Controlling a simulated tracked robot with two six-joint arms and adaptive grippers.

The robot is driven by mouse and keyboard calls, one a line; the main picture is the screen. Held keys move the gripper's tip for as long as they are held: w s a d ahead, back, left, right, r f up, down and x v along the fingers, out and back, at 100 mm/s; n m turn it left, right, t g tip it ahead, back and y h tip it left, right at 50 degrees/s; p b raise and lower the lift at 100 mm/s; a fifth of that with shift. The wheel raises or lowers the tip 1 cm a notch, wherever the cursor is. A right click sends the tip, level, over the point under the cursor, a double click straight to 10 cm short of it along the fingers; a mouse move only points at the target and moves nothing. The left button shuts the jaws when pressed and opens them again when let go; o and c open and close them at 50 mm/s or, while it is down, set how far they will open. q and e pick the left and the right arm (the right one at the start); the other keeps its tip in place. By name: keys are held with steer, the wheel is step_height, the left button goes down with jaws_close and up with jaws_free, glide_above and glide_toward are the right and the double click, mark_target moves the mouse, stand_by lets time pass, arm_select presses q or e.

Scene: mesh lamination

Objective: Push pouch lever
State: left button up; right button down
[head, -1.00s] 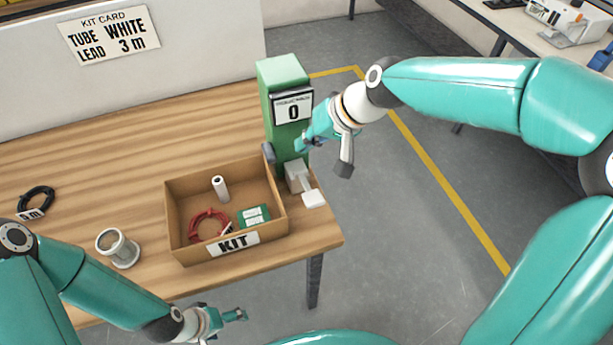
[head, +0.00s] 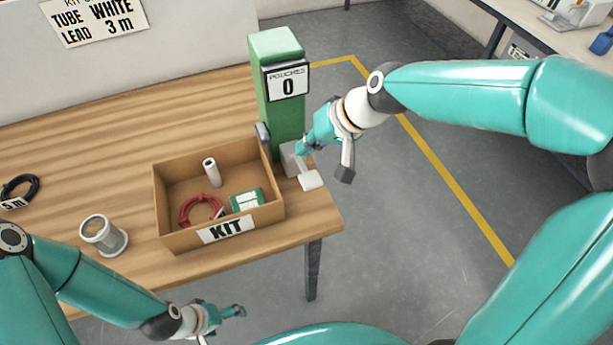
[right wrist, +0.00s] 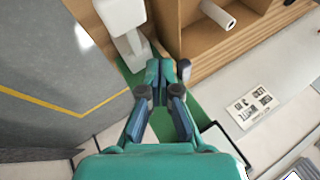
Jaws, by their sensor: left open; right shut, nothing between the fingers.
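The green pouch dispenser (head: 284,112) stands at the table's right edge, with a sign reading "POUCHES 0". Its pale lever (head: 311,180) sticks out low at the front, ending in a flat white pad. My right gripper (head: 301,149) is shut and empty just above the lever's inner end, partly covering it. In the right wrist view the closed fingertips (right wrist: 160,66) are beside the lever's inner part, and the lever pad (right wrist: 120,13) lies farther up. Whether they touch cannot be told. My left gripper (head: 238,311) is open and empty, in front of the table.
The cardboard kit box (head: 179,243) stands left of the dispenser, holding a white roll (head: 212,171), a red coil (head: 199,209) and a green card (head: 247,200). Floor right of the table is clear.

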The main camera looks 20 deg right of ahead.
mark_target(311, 173)
arm_select(q)
steer(key=shift+f+b, duration=0.8)
steer(key=shift+f, duration=0.5)
arm_select(e)
steer(key=shift+s+f, duration=0.2)
steer(key=shift+f, duration=0.45)
steer(key=shift+s+f, duration=0.15)
steer(key=shift+f, duration=0.45)
arm_select(q)
steer(key=shift+f, duration=0.1)
arm_select(e)
steer(key=shift+f, duration=0.1)
arm_select(q)
steer(key=shift+f+b, duration=0.3)
steer(key=shift+b, duration=0.1)
arm_select(e)
steer(key=shift+s+f, duration=0.1)
steer(key=shift+f, duration=0.15)
